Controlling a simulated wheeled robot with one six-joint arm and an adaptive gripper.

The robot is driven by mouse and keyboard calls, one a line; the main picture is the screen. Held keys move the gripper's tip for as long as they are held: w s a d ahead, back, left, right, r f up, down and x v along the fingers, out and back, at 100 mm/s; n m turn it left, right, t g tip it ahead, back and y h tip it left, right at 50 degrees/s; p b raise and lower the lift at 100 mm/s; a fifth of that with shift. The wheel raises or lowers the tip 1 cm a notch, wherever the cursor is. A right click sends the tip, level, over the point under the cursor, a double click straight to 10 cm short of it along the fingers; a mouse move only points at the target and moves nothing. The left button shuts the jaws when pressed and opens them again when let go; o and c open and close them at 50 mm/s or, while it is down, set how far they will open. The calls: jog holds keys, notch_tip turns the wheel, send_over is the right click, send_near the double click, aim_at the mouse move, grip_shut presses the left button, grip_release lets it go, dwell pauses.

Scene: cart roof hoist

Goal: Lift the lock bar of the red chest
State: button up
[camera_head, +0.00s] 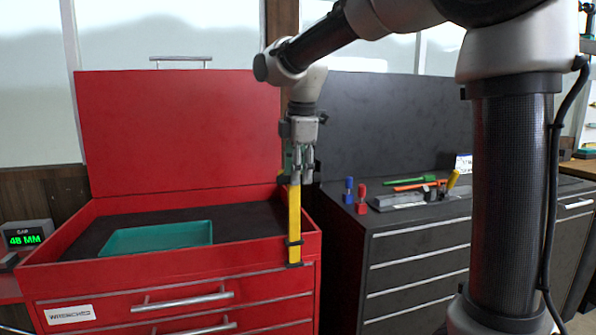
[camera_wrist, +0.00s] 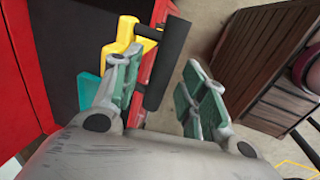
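The red chest (camera_head: 180,125) stands at the left with its lid up. The yellow lock bar (camera_head: 294,220) is upright at its front right corner, with dark brackets at its lower part. In the wrist view the yellow lock bar (camera_wrist: 122,40) shows at upper left, with a dark grip (camera_wrist: 168,62) joined to it by a short peg. My gripper (camera_head: 301,172) is at the bar's upper end. In the wrist view my gripper (camera_wrist: 160,50) is open, its green-padded fingers either side of the grip. A gap shows on the right; contact on the left is unclear.
A teal tray (camera_head: 158,237) lies inside the red chest. A black chest (camera_head: 420,255) stands close on the right, with blue and red pieces (camera_head: 355,192) and tools on top. A display (camera_head: 26,237) reading 48 MM sits at far left.

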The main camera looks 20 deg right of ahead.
jog(key=v, duration=1.2)
notch_tip(320, 180, down, 8)
jog(key=s+d+m, duration=0.2)
jog(key=s+m, duration=0.1)
jog(key=m, duration=0.5)
jog(key=s+d+f+m+t, duration=0.1)
jog(key=s+d+f+m, duration=0.4)
jog(key=s, duration=0.5)
jog(key=s+d+f+m+t, duration=0.1)
jog(key=s+d+f+m, duration=0.4)
jog(key=s+d, duration=0.3)
jog(key=shift+s+d+f, duration=0.15)
jog(key=shift+s+f, duration=0.2)
jog(key=shift+s, duration=1.05)
